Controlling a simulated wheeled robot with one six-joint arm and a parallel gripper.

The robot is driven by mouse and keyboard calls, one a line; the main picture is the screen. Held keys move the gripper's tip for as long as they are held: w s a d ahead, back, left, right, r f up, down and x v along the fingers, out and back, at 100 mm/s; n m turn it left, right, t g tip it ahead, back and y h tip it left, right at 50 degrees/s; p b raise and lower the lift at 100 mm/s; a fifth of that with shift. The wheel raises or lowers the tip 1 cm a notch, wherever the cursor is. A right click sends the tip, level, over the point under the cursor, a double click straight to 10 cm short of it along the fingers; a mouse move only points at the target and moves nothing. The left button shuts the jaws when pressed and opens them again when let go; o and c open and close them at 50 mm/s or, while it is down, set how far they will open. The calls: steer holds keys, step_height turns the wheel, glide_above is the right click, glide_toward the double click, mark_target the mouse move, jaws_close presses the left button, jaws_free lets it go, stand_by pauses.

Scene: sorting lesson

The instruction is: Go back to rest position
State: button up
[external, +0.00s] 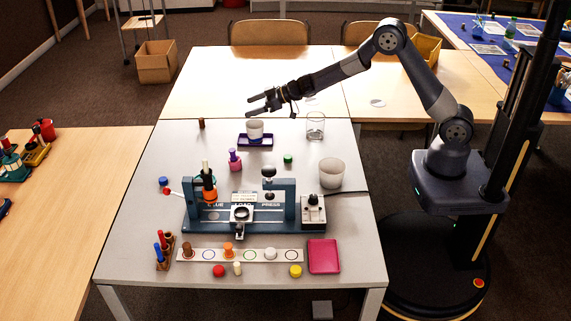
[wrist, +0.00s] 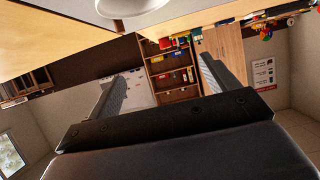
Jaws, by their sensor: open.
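My gripper (external: 262,104) is open and empty. In the external view it hangs in the air above the far part of the grey table (external: 190,150), pointing left. It is above and behind a white cup (external: 254,130) that stands on a dark blue tray (external: 243,142). In the wrist view its two fingers (wrist: 165,90) are spread apart with nothing between them. A white round shape (wrist: 145,6) shows at the top of that view, above the fingers.
A blue press rig (external: 285,226) stands across the table's middle. A clear glass (external: 315,125), a frosted cup (external: 331,173) and a pink tray (external: 323,256) stand to the right. A strip with circles (external: 210,255) lies in front. Wooden tables (external: 215,75) adjoin behind.

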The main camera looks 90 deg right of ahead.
steer(key=s+a+n+g+y+b, duration=0.15)
steer(key=s+a, duration=0.35)
steer(key=a, duration=0.5)
steer(key=s+a+n+y, duration=0.25)
steer(key=s+a, duration=0.35)
steer(key=a, duration=0.4)
steer(key=s+a+n+y+b, duration=0.15)
steer(key=s+a, duration=0.35)
steer(key=a, duration=0.5)
steer(key=s+a+n+g+y+b, duration=0.1)
steer(key=s+a+n+g+y, duration=0.15)
steer(key=s+a, duration=0.75)
steer(key=shift+t+y, duration=0.3)
steer(key=shift+y, duration=0.1)
steer(key=f+b, duration=0.1)
steer(key=f, duration=0.1)
steer(key=s+d+f, duration=0.1)
steer(key=f, duration=0.1)
steer(key=s+d+f+b, duration=0.1)
steer(key=f, duration=0.1)
steer(key=shift+f+b, duration=0.3)
steer(key=shift+f, duration=0.8)
